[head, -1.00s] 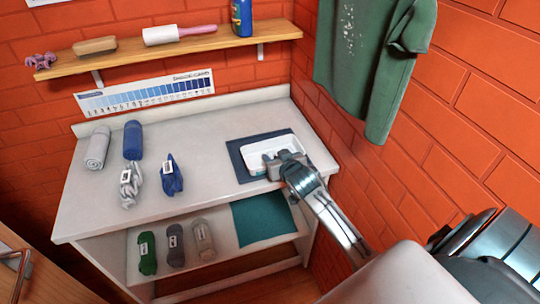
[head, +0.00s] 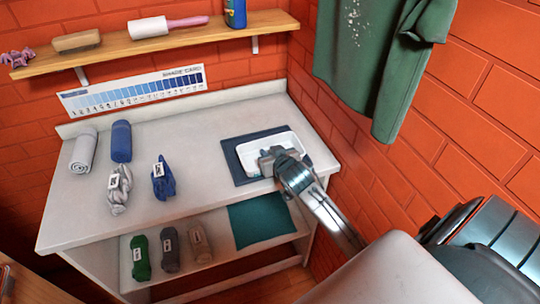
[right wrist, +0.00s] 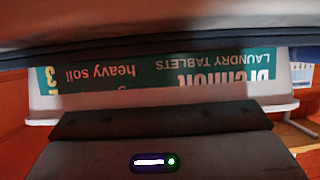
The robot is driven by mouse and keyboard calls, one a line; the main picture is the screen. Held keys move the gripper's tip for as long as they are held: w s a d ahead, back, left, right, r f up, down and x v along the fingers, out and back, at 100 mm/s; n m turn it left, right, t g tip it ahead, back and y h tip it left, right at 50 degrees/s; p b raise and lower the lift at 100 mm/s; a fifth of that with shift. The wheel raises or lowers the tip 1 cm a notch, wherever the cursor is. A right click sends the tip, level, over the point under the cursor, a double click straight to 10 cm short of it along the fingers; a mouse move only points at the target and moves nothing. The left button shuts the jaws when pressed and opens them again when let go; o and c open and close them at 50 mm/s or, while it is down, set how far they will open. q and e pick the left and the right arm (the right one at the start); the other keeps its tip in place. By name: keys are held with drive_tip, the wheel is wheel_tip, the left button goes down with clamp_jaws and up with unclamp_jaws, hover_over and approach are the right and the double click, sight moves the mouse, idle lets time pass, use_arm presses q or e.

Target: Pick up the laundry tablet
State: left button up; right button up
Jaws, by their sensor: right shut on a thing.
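My right gripper (head: 272,160) reaches in from the right and is at the white tray (head: 296,141) on the dark blue mat (head: 240,171). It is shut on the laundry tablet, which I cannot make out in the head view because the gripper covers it. In the right wrist view, a white surface with a green label (right wrist: 150,72) reads "laundry tablets" and "heavy soil", upside down. My left gripper is not in view.
On the bench top (head: 210,200) stand a grey towel roll (head: 83,150), a blue roll (head: 121,142), a grey cloth bundle (head: 120,188) and a blue one (head: 163,180). A green shirt (head: 385,60) hangs on the right wall. A wooden shelf (head: 160,44) is above.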

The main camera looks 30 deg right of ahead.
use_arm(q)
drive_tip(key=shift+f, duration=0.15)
use_arm(e)
drive_tip(key=shift+s+f, duration=0.1)
drive_tip(key=shift+f, duration=0.3)
drive_tip(key=shift+r, duration=0.3)
drive_tip(key=shift+w+d+r+b, duration=0.15)
drive_tip(key=shift+r+b, duration=0.15)
drive_tip(key=shift+r, duration=0.25)
drive_tip(key=shift+w+d+r+b, duration=0.1)
drive_tip(key=shift+r+b, duration=0.15)
drive_tip(key=shift+r, duration=0.3)
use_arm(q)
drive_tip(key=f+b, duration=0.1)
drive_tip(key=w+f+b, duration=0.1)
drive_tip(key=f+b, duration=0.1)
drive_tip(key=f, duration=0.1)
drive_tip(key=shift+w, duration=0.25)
use_arm(e)
drive_tip(key=s+a+r, duration=0.1)
drive_tip(key=s+a, duration=0.3)
drive_tip(key=s, duration=0.3)
drive_tip(key=s+a+r, duration=0.1)
drive_tip(key=s+a, duration=0.3)
drive_tip(key=s, duration=0.3)
drive_tip(key=shift+r, duration=0.2)
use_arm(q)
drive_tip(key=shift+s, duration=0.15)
use_arm(e)
drive_tip(key=shift+s, duration=0.1)
